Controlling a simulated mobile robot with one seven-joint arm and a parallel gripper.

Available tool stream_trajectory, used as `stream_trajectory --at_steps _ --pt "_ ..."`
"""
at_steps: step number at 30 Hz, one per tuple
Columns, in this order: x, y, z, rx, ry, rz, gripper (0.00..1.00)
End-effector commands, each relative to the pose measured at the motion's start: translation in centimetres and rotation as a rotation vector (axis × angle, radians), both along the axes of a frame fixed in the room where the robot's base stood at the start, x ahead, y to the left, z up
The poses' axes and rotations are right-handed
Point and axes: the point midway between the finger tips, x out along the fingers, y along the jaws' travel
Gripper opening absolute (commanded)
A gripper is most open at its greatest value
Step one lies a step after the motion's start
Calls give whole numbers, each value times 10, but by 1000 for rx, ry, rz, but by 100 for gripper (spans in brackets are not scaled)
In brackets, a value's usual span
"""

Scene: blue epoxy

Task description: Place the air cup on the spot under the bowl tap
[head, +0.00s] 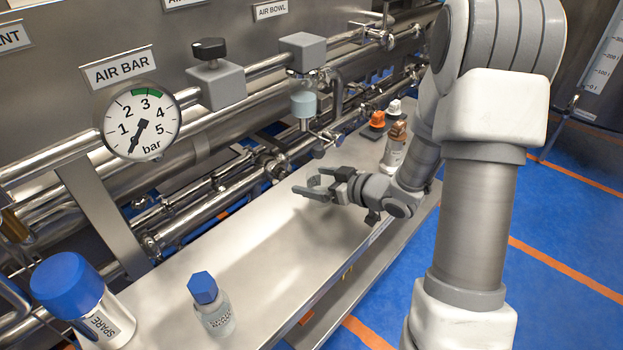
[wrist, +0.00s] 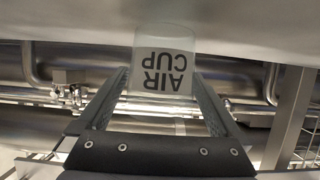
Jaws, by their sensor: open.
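A clear, pale cup with dark AIR CUP lettering (wrist: 164,62) shows upside down in the wrist view. It is between the tips of my gripper's two fingers (wrist: 163,88), with the pale shelf surface behind its upper end. In the head view my gripper (head: 308,182) is open, low over the steel shelf; I cannot make out the cup clearly there. An AIR BOWL label (head: 271,9) is on the back panel. Below it are a grey block and a pale blue-grey cylinder (head: 303,104) with a small valve beneath. I cannot pick out a marked spot on the shelf.
A blue-capped SPARE canister (head: 103,325) and a small blue-capped bottle (head: 217,316) stand on the near shelf (head: 270,260). A brown-capped bottle (head: 393,152) and orange-topped items (head: 376,121) stand beyond my gripper. Pipes run behind; the shelf's middle is clear.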

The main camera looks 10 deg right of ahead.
Motion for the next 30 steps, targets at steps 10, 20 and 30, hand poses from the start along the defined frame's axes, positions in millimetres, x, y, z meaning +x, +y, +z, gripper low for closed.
stream_trajectory --at_steps 10,20,30 --pt "-56 -42 32 -1 1 -5 100" --pt "-80 -58 41 0 0 -1 100" --pt "-80 -58 41 0 0 -1 100"
